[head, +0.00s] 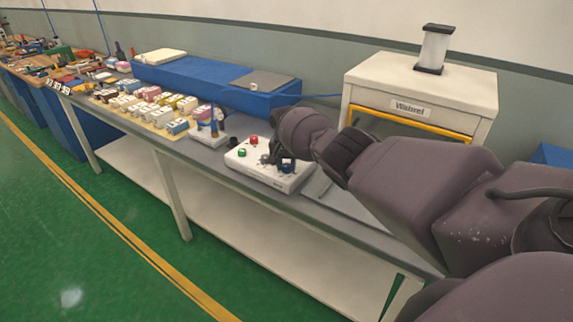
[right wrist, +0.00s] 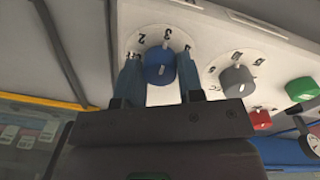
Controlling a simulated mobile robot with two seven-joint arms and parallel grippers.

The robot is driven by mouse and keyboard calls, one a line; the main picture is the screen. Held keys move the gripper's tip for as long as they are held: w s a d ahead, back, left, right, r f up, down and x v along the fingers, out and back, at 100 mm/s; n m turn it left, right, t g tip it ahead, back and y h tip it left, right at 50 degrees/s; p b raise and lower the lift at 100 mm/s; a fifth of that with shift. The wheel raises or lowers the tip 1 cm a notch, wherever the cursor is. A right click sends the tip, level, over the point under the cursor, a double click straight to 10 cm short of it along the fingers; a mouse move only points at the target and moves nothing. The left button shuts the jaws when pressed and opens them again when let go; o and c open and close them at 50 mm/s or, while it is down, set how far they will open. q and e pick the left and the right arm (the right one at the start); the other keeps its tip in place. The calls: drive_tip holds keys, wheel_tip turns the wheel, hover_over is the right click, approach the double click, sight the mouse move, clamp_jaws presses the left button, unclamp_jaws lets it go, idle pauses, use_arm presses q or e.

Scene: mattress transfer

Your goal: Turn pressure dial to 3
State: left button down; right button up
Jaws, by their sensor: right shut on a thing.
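A white control box (head: 262,172) lies on the bench. My right gripper (right wrist: 160,72) is shut on the blue dial, one finger on each side. My left gripper is not in view.
A grey dial (right wrist: 237,79), a red button (right wrist: 259,119) and a green button (right wrist: 301,90) are beside the blue dial. A white cabinet (head: 415,85) stands at right behind my arm.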

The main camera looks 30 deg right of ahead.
sight(286, 165)
drive_tip(key=o, duration=0.9)
drive_tip(key=shift+r, duration=0.5)
wheel_tip(286, 165, up, 6)
drive_tip(key=p, duration=0.2)
drive_tip(key=shift+w+p, duration=0.15)
drive_tip(key=shift+p, duration=0.15)
wheel_tip(286, 165, up, 4)
drive_tip(key=shift+a+f, duration=0.1)
drive_tip(key=shift+a, duration=0.05)
